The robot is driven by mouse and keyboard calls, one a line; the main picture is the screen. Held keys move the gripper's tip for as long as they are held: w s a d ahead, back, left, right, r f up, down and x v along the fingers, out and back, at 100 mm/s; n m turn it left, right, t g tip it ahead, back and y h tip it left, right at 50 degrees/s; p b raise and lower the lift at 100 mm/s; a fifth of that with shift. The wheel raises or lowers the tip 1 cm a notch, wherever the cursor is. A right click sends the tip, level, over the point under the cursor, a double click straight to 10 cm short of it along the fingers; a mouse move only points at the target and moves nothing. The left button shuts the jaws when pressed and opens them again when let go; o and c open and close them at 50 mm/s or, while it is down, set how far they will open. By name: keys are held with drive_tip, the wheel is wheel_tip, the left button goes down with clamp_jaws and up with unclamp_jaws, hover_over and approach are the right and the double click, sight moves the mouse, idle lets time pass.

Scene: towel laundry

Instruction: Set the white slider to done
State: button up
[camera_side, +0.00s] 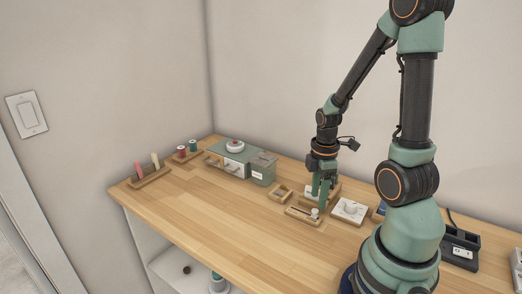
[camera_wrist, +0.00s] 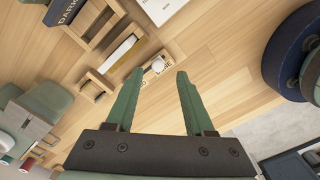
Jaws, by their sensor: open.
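The white slider knob (camera_side: 314,213) sits near the right end of a small wooden slider block (camera_side: 301,216). In the wrist view the white knob (camera_wrist: 157,66) shows between my fingertips, by the end of the block with a white label, of which only the last letters, seemingly "NE", can be read. My gripper (camera_side: 319,203) points down over the block with its green fingers apart and empty. In the wrist view my gripper (camera_wrist: 158,76) spans the knob in the picture; whether a finger touches it I cannot tell.
A wooden tray with a pale bar (camera_wrist: 119,52) lies close beside the block. A white plate with a dial (camera_side: 349,211) stands to the right, a small wooden tray (camera_side: 281,193) to the left. A green box (camera_side: 243,161) is farther back. The front left tabletop (camera_side: 215,215) is clear.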

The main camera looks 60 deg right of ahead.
sight(316, 210)
wheel_tip(316, 210, up, 8)
drive_tip(key=shift+r, duration=0.15)
idle(0.5)
drive_tip(key=w+a+r+m+t, duration=0.2)
drive_tip(key=w+a+r+m, duration=0.1)
drive_tip(key=a, duration=0.5)
drive_tip(key=w+a+r+m+t, duration=0.3)
drive_tip(key=a+r+m, duration=0.3)
drive_tip(key=a+r, duration=0.1)
drive_tip(key=shift+a+t, duration=0.3)
drive_tip(key=shift+a, duration=0.3)
drive_tip(key=shift+w, duration=0.1)
